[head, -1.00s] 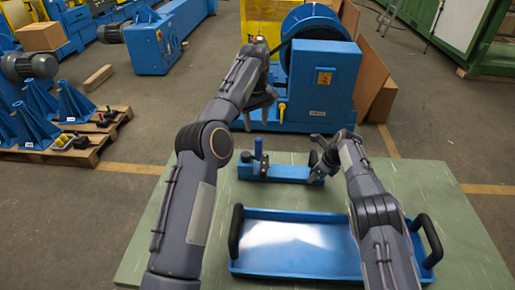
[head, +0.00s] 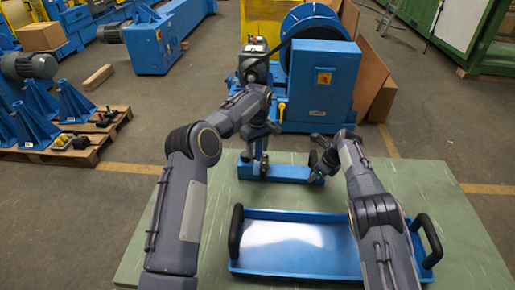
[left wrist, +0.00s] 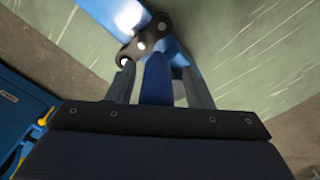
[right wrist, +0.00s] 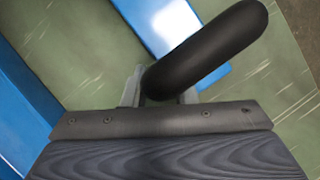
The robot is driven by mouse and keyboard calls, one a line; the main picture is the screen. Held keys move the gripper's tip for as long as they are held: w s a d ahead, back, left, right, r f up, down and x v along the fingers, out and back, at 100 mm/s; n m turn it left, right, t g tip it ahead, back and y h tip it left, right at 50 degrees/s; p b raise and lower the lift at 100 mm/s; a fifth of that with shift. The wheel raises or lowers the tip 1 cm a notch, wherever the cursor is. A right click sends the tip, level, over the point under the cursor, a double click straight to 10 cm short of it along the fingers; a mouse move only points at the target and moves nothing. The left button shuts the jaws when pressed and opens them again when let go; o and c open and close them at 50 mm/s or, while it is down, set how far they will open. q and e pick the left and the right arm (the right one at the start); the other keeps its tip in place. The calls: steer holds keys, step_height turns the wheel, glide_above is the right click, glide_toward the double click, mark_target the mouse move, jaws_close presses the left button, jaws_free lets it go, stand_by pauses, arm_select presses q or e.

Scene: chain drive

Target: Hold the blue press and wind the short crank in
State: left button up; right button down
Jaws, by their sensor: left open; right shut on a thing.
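The blue press (head: 290,173) lies on the green table, a long blue bar. Its black handle (right wrist: 205,48) stands at the right end, and my right gripper (head: 318,173) is shut on it. At the left end is the short crank, whose dark link-shaped arm (left wrist: 146,38) shows in the left wrist view. Its blue grip (left wrist: 157,82) stands between the fingers of my left gripper (left wrist: 158,88), which is open around it. In the head view my left gripper (head: 255,150) comes down from above and hides most of the crank.
A blue tray (head: 298,214) with two black handles lies in front of the press, partly under my right arm. The green table (head: 465,240) is clear at the right. A large blue machine (head: 322,85) stands on the floor behind the table.

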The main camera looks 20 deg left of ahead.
arm_select(q)
steer(key=c, duration=1)
steer(key=shift+s+a, duration=0.1)
steer(key=shift+s+a+m, duration=0.8)
steer(key=shift+a+m, duration=0.25)
steer(key=shift+m, duration=2.4)
steer(key=shift+s+a+m, duration=0.8)
steer(key=shift+a+m, duration=0.2)
steer(key=shift+m, duration=2.5)
steer(key=shift+s+a+m, duration=0.8)
steer(key=shift+a+m, duration=0.25)
steer(key=shift+m, duration=2.4)
